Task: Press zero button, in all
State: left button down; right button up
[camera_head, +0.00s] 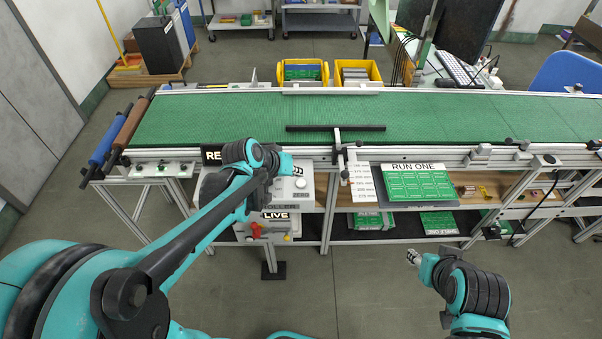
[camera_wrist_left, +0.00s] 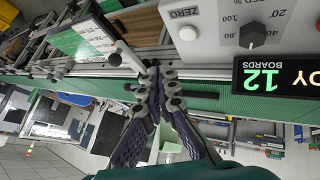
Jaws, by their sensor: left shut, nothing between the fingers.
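The round white zero button (camera_wrist_left: 187,33) is on the pale control panel (camera_wrist_left: 216,28), just below its ZERO label in the left wrist view. It also shows in the head view as a small white button (camera_head: 300,183) beside the end of my left arm. My left gripper (camera_wrist_left: 161,76) is shut and empty. In the wrist view its fingertips appear just below the button, and a gap in the picture separates them. In the head view my left arm covers part of the panel. My right gripper (camera_head: 413,257) is low at the right, small, its fingers unclear.
A dark dial (camera_wrist_left: 252,35) and a lit display reading 12 boards (camera_wrist_left: 275,76) sit beside the button. The green conveyor (camera_head: 220,118) runs behind the panel. A RUN ONE board sheet (camera_head: 418,183) lies right of it. Grey floor (camera_head: 345,290) is open in front.

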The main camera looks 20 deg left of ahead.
pick_arm(q)
jog(key=h+p, duration=0.1)
jog(key=p, duration=0.1)
send_over(299, 183)
jog(key=shift+f+n+t, duration=0.3)
jog(key=shift+f+n, duration=0.1)
jog(key=shift+f, duration=0.35)
jog(key=shift+f, duration=0.1)
notch_tip(299, 183, down, 8)
jog(key=b, duration=0.6)
jog(key=shift+f+b, duration=0.25)
jog(key=shift+b, duration=0.1)
dwell(0.4)
jog(key=shift+f+b, duration=0.45)
